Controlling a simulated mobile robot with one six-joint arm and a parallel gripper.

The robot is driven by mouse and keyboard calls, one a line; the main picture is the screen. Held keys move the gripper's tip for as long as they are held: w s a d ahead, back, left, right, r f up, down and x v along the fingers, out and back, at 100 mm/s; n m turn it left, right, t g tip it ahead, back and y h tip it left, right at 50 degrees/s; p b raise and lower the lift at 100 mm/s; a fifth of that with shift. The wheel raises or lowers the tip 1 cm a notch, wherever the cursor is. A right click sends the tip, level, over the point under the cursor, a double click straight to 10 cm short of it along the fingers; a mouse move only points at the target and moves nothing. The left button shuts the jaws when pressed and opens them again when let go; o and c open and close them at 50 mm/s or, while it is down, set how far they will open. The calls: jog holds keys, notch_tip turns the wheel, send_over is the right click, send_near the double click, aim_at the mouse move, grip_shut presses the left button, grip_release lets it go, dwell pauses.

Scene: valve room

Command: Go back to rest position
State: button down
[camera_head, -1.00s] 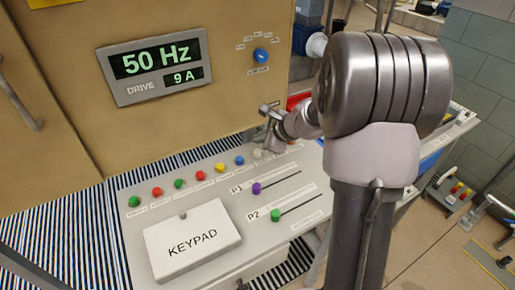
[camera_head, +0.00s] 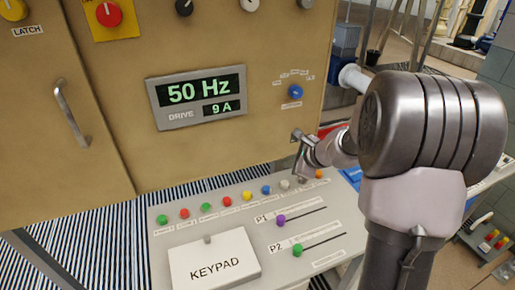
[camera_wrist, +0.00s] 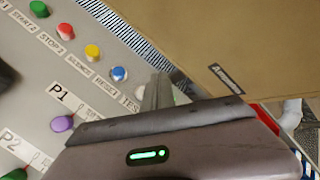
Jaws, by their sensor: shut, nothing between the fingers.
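My gripper (camera_head: 300,155) is at the right end of the sloped control panel (camera_head: 190,236), in front of the tan cabinet, above the row of buttons. Its fingers are shut with nothing between them. In the wrist view the gripper (camera_wrist: 158,92) is close to the white button, which it partly covers. The white button (camera_head: 285,184) and an orange one (camera_head: 319,173) lie just below it in the head view. Whether the fingers touch the panel, I cannot tell.
The tan cabinet (camera_head: 110,110) stands behind the panel with a drive display (camera_head: 195,97), a blue knob (camera_head: 296,91) and a door handle (camera_head: 70,112). The panel carries a keypad cover (camera_head: 214,262) and purple (camera_head: 281,221) and green (camera_head: 298,249) sliders.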

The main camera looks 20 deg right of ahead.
jog(key=s+a+r+n+g+y, duration=0.1)
jog(key=s+a+r+n, duration=0.45)
jog(key=a+r, duration=0.4)
jog(key=s+a+r+n+g, duration=0.2)
jog(key=s+a+n, duration=0.6)
jog(key=s+a, duration=0.4)
jog(key=s+d+f+n+h, duration=0.1)
jog(key=s+n, duration=0.5)
jog(key=s, duration=0.6)
jog(key=shift+s, duration=0.35)
